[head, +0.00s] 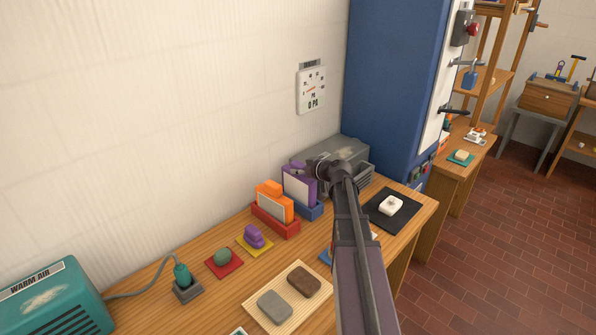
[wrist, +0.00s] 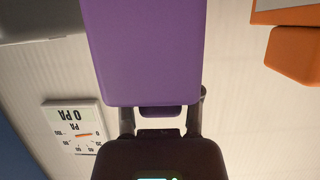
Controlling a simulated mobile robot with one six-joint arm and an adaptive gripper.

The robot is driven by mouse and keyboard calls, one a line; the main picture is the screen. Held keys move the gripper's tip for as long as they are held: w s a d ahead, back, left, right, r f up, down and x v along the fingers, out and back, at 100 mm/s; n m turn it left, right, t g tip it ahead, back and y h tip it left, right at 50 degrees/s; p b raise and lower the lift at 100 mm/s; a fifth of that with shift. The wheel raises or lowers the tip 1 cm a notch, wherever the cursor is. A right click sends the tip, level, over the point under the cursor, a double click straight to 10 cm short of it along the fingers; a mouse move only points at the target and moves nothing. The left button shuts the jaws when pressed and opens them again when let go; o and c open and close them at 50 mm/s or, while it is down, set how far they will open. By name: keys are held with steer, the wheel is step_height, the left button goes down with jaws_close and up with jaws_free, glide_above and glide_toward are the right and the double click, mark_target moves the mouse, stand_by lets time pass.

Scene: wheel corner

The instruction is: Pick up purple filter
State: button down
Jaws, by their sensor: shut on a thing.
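The purple filter (head: 299,184), with a pale panel on its face, stands upright at the blue holder (head: 309,211) on the bench in the head view. I cannot tell whether its lower edge is seated in the holder or just above it. My gripper (head: 319,170) is at the filter's upper right edge. In the wrist view, the purple filter (wrist: 145,50) fills the upper middle, and my gripper (wrist: 162,112) is shut on the small tab at its edge, a finger on each side.
An orange filter (head: 270,199) in a red holder (head: 276,221) stands close to the left. A grey box (head: 352,152) is behind. A black mat (head: 377,216) with a white block lies to the right. A gauge (head: 311,88) hangs on the wall.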

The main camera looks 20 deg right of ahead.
steer(key=shift+r+p, duration=3.6)
steer(key=shift+r, duration=0.35)
steer(key=shift+s, duration=0.1)
